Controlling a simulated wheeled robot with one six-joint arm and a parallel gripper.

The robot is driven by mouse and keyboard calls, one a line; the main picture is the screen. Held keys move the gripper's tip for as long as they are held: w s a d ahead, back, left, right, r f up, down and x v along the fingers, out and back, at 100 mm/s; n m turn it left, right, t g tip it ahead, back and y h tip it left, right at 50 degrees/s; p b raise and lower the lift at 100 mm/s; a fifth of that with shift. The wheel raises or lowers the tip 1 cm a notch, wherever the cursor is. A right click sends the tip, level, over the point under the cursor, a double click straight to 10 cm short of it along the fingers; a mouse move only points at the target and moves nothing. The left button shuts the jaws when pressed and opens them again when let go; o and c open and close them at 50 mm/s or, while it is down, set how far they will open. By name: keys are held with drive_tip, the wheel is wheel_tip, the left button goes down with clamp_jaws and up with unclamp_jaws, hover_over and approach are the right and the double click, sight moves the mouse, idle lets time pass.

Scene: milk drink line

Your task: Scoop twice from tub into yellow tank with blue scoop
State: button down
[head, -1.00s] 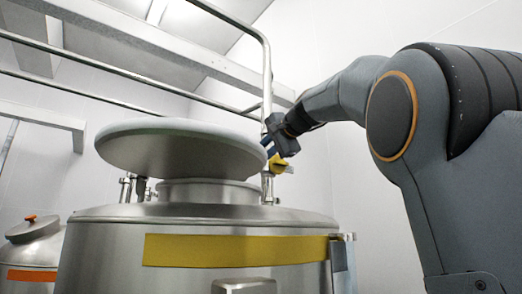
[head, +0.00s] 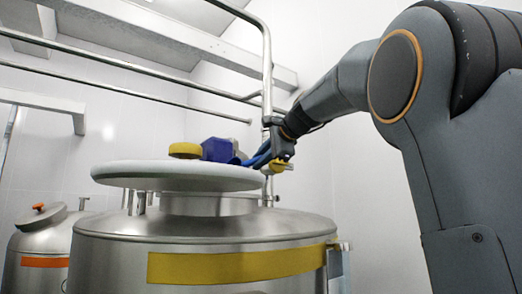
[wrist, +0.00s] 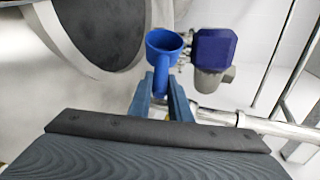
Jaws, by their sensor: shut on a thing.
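The steel tank with a yellow band (head: 235,264) stands in the middle of the head view. Its round pale lid (head: 130,174) sits above the neck, with a gap at the near side. My gripper (head: 268,158) is at the lid's right edge. It is shut on the blue scoop (wrist: 165,42), whose handle runs between the fingers (wrist: 166,98) in the wrist view. The scoop's bowl faces the camera and its inside looks plain blue; I see no powder. In the head view the scoop is mostly hidden. The tub is not in view.
A vertical pipe (head: 267,70) rises by my gripper. An orange-banded tank (head: 30,245) stands left.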

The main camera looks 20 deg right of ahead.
drive_tip(key=shift+d+r+m+g+p, duration=0.25)
drive_tip(key=shift+m+p, duration=0.6)
drive_tip(key=shift+p, duration=1.15)
drive_tip(key=shift+a+m+g+p, duration=0.15)
drive_tip(key=shift+m+g+p, duration=0.5)
drive_tip(key=shift+p, duration=1.35)
drive_tip(key=shift+m+y+p, duration=0.3)
drive_tip(key=shift+m, duration=0.4)
drive_tip(key=shift+f+m, duration=0.15)
drive_tip(key=shift+m, duration=0.25)
drive_tip(key=shift+w+d+r+m+g+y, duration=0.1)
drive_tip(key=shift+d+r+m+g+y, duration=0.1)
drive_tip(key=shift+m+g+y, duration=0.25)
drive_tip(key=shift+w+d+r+m+g+y, duration=0.15)
drive_tip(key=shift+r+m+y, duration=0.1)
drive_tip(key=shift+m, duration=0.4)
drive_tip(key=r+m+y, duration=0.1)
drive_tip(key=m+g+y, duration=0.1)
drive_tip(key=m, duration=0.1)
drive_tip(key=shift+s+r+m+y, duration=0.1)
drive_tip(key=shift+r+m+y, duration=0.2)
drive_tip(key=shift+r, duration=0.05)
drive_tip(key=shift+g, duration=0.3)
